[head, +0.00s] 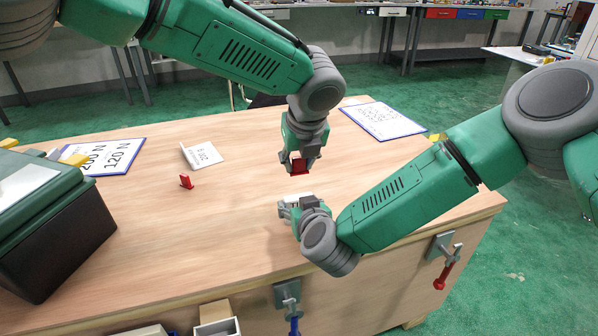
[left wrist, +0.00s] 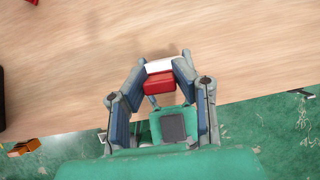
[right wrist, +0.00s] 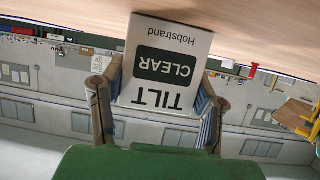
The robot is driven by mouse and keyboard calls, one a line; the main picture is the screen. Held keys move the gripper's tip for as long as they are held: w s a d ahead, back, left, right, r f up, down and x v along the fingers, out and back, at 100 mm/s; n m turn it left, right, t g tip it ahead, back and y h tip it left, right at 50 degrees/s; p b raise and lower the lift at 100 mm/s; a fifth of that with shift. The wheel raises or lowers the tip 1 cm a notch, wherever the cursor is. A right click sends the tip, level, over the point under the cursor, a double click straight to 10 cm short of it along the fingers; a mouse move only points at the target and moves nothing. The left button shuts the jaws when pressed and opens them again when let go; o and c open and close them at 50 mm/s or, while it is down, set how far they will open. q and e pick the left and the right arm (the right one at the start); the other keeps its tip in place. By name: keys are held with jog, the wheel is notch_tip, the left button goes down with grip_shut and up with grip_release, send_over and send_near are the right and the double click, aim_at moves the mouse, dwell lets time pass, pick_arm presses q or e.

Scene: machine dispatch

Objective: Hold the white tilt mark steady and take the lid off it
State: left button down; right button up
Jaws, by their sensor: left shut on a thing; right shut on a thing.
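The white tilt mark (head: 303,197) is held by my right gripper (head: 290,207) low over the table. In the right wrist view its face (right wrist: 166,67) reads TILT, CLEAR and Hobstrand upside down, between the two fingers. My left gripper (head: 299,166) is shut on the red lid (head: 299,167) above the mark. In the head view a gap shows between the lid and the mark. In the left wrist view the red lid (left wrist: 159,84) sits between the fingers, with a white edge of the mark (left wrist: 164,64) showing beyond it.
A small red piece (head: 186,182) stands on the wooden table (head: 150,240), near a folded white card (head: 202,155). Printed sheets lie at the back left (head: 108,157) and back right (head: 383,120). A dark green case (head: 50,225) stands at the left. Clamps hang on the front edge.

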jog(key=o, duration=1.8)
